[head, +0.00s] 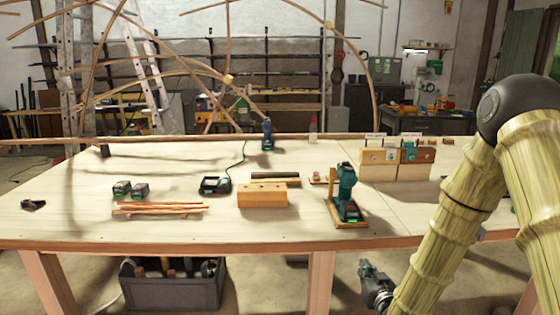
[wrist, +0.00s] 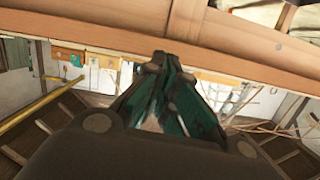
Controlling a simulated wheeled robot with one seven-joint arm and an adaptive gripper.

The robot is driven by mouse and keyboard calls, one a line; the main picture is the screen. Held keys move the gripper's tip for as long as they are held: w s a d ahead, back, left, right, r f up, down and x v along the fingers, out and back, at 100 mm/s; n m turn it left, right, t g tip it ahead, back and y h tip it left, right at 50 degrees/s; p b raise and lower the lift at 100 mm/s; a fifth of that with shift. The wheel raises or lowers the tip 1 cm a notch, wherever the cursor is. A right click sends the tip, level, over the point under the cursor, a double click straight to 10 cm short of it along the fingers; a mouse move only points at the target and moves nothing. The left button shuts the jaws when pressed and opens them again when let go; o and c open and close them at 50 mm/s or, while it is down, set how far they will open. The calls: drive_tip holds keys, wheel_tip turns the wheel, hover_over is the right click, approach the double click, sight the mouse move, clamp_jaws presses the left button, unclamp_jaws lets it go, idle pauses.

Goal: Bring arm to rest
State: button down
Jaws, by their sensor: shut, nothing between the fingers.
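My arm (head: 460,215), with pale yellow ribbed covers and a dark joint, comes in at the right of the head view and bends downward. My gripper (head: 365,266) hangs low in front of the workbench, below the top's front edge. In the wrist view its dark green fingers (wrist: 165,72) are together with nothing between them. The workbench (head: 75,222) has a pale top and wooden legs. Its wooden edge also runs across the top of the wrist view (wrist: 130,28).
On the bench are a teal drill (head: 346,190) on a wooden stand, a wooden block (head: 262,196), thin laths (head: 160,209), a charger (head: 215,185), two batteries (head: 130,189) and a blue tool (head: 267,135). A dark crate (head: 175,292) stands under the bench. Bent laths (head: 190,65) arch behind it.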

drive_tip(key=s+a+f+g, duration=0.2)
drive_tip(key=s+f+g, duration=0.6)
drive_tip(key=s+f, duration=1.3)
drive_tip(key=s+f+g, duration=0.4)
drive_tip(key=s+f, duration=0.1)
drive_tip(key=s, duration=0.7)
drive_tip(key=s+f+g+h+p, duration=0.1)
drive_tip(key=s+f+g, duration=0.2)
drive_tip(key=s, duration=1)
drive_tip(key=shift+a+f+g, duration=0.15)
drive_tip(key=shift+f+g, duration=0.25)
drive_tip(key=shift+f, duration=0.55)
